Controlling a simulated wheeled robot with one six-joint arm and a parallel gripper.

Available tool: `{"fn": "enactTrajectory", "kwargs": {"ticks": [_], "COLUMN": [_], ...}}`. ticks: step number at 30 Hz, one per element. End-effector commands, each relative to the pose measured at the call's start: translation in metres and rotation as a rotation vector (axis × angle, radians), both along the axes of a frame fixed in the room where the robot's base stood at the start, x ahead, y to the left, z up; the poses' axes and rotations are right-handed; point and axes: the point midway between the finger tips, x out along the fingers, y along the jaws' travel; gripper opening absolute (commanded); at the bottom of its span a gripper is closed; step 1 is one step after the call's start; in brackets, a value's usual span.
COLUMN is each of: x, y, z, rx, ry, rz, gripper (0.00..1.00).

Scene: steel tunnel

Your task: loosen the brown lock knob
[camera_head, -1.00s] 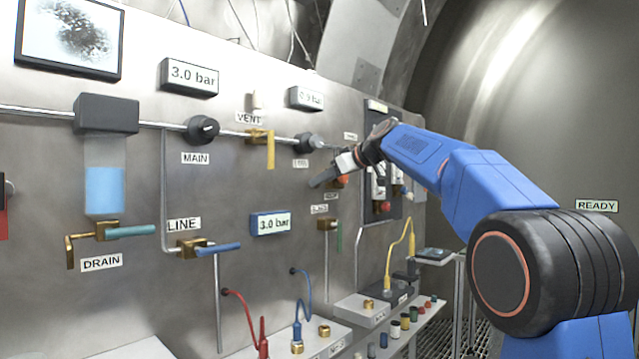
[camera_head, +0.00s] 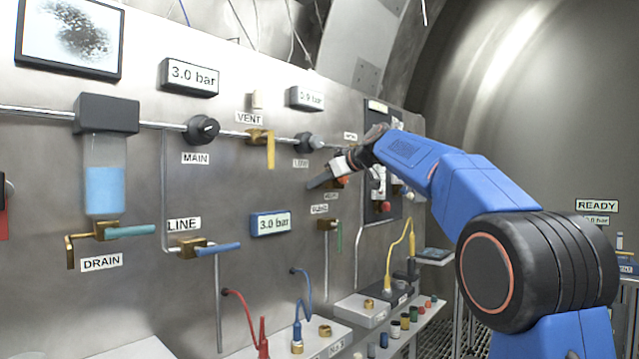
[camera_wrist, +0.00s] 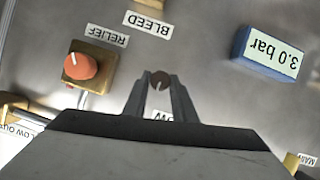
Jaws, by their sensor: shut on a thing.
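The brown lock knob (camera_wrist: 160,79) is a small round disc with a pale mark on its face, in the wrist view. It sits between the two fingertips of my gripper (camera_wrist: 160,84), which is shut on it. In the head view my gripper (camera_head: 320,181) reaches left to the steel panel, and I cannot make out the brown knob there. An orange relief knob (camera_wrist: 81,66) on a brass block is left of my fingers in the wrist view. The RELIEF label (camera_wrist: 107,35) stands upside down above it.
A blue-framed 3.0 bar display (camera_wrist: 268,52) is right of my gripper in the wrist view. In the head view, the vent handle (camera_head: 270,150) and a green-handled valve (camera_head: 338,236) stick out nearby. A shelf with jacks and cables (camera_head: 340,335) lies below.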

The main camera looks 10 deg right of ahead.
Motion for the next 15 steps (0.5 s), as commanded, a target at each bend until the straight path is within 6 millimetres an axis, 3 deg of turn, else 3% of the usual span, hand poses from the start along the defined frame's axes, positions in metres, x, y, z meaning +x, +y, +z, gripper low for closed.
{"fn": "enactTrajectory", "kwargs": {"ticks": [15], "x": [0.002], "y": [-0.0036], "z": [0.0], "rx": [0.242], "ry": [0.175], "rz": [0.0], "gripper": [0.02]}}
